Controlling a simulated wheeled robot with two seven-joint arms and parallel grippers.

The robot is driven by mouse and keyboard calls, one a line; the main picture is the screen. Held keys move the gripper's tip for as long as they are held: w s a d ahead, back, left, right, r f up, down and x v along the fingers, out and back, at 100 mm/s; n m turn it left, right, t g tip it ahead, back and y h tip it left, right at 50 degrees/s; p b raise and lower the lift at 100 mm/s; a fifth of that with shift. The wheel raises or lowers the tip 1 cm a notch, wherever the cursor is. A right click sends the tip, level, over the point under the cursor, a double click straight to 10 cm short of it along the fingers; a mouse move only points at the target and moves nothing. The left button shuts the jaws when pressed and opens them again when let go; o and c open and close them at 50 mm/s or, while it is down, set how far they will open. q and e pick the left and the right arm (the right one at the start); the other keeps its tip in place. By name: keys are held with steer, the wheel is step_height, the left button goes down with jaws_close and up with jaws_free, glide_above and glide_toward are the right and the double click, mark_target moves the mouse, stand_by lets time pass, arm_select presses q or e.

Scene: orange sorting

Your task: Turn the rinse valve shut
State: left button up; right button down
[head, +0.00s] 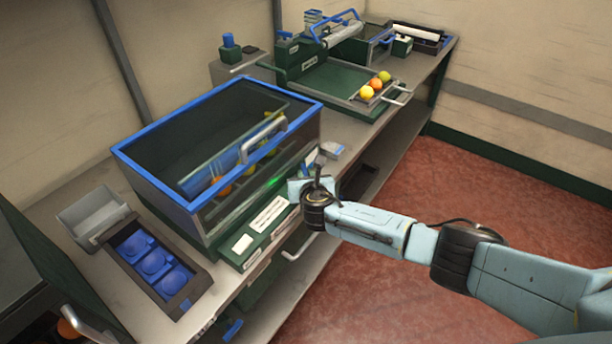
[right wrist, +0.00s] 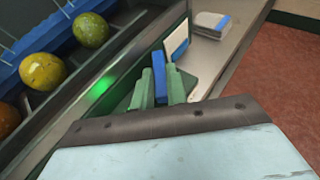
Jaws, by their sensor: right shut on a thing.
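The rinse valve's blue handle (right wrist: 158,66) stands on the front of the wash tank, beside a glowing green light. My right gripper (right wrist: 161,80) is shut on it, one green finger on each side, in the right wrist view. In the head view my right arm reaches in from the right, and its wrist hides the fingertips and most of the handle at the tank's front right. The tank (head: 150,172) is a clear-walled box with a blue rim and oranges and greenish fruit inside. My left gripper is not in view.
A dark tray with blue round cups (head: 153,262) sits left of the tank. A green-framed tray (head: 330,82) with several fruits stands farther back on the bench. A small white and blue block (head: 331,149) lies right of the tank. The red floor is clear.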

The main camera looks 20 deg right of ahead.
steer(key=shift+a, duration=0.1)
steer(key=m+h, duration=0.2)
steer(key=shift+w+a+g+h, duration=0.1)
steer(key=shift+a+g+h, duration=0.15)
steer(key=shift+g+h, duration=0.05)
steer(key=m+g+h+b, duration=0.1)
steer(key=m+h, duration=0.1)
steer(key=shift+a+h+b, duration=0.1)
steer(key=shift+h+b, duration=0.2)
steer(key=c, duration=1.4)
jaws_free()
